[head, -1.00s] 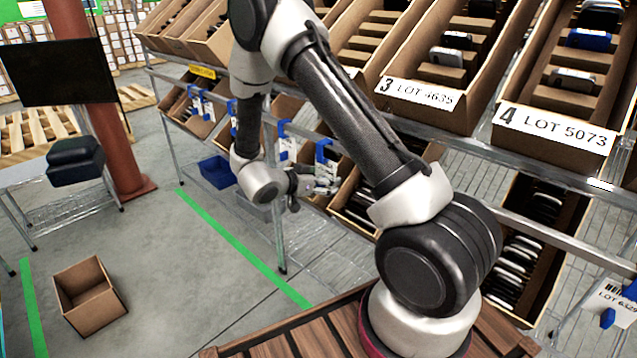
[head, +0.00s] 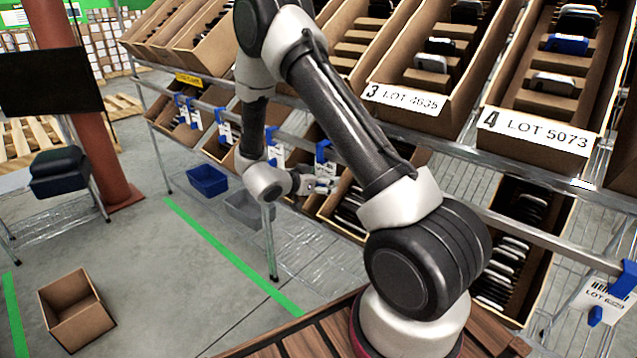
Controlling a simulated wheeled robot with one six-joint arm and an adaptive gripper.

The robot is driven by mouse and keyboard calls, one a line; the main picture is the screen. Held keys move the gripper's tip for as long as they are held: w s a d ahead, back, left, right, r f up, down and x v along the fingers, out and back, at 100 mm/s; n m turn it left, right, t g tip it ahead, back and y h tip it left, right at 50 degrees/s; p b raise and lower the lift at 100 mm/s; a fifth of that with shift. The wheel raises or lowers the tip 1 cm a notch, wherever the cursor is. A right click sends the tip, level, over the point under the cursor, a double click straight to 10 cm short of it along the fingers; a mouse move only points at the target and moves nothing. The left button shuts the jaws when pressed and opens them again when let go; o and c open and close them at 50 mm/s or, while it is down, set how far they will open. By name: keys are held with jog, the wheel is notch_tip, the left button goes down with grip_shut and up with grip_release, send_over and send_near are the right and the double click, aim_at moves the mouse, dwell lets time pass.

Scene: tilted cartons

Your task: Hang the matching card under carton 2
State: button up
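Carton 3 (head: 468,58) and carton 4 (head: 590,75) stand tilted on the upper shelf, with labels LOT 4635 and LOT 5073. The carton left of carton 3 (head: 352,48) has its front hidden by my arm, so I cannot read its number. Several white cards hang from blue clips on the rail below, including one card (head: 276,155) left of my gripper and one (head: 324,168) right at it; their print is too small to read. My gripper (head: 326,186) is at the lower part of that second card. I cannot tell whether it touches it or how its fingers stand.
A card reading LOT 6329 (head: 606,298) hangs at the far right. Lower cartons (head: 515,250) sit behind the rail. Blue (head: 207,180) and grey (head: 245,208) bins are below on the left. An empty box (head: 76,310) stands on the open floor.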

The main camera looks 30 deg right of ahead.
jog(key=shift+w+d, duration=0.2)
jog(key=shift+d, duration=0.45)
jog(key=shift+a+f, duration=0.1)
jog(key=shift+f, duration=0.7)
jog(key=o, duration=1.1)
jog(key=shift+c, duration=0.2)
jog(key=v, duration=1.2)
